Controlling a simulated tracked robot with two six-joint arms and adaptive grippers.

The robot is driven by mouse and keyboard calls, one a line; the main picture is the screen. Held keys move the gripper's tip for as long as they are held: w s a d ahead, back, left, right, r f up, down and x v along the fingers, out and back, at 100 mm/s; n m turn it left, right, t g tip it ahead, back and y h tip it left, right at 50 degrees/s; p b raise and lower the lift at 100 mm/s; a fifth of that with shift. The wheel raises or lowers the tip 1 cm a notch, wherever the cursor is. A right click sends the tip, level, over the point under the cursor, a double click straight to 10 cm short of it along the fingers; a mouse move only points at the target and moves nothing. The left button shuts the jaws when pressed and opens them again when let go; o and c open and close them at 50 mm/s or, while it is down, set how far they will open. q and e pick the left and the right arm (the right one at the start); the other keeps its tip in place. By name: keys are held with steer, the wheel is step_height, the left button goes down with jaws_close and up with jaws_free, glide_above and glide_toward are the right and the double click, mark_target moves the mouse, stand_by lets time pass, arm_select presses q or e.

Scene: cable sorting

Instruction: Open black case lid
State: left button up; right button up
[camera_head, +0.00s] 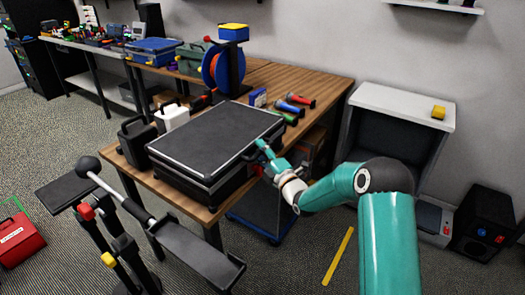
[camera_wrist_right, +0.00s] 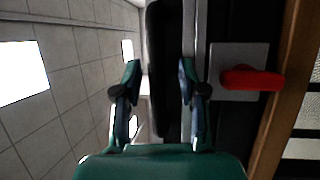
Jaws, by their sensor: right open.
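The black case (camera_head: 215,138) lies flat on the wooden workbench, its lid shut, with a light metal trim around the lid's edge. My right gripper (camera_head: 260,147) is at the case's right-hand front side, close to the lid edge. In the right wrist view my right gripper (camera_wrist_right: 157,80) is open, with a dark part of the case (camera_wrist_right: 168,30) showing beyond and between its two fingers. A red latch (camera_wrist_right: 252,79) on a grey plate sits to the right of the fingers. Whether the fingers touch the case cannot be told. My left gripper is not in view.
Screwdriver-like tools with coloured handles (camera_head: 295,103) lie behind the case. A cable reel (camera_head: 222,70) stands at the back. A black container (camera_head: 137,137) and a white one (camera_head: 172,117) stand left of the case. A stand with a black tray (camera_head: 195,257) is in front.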

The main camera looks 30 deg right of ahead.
jaws_close()
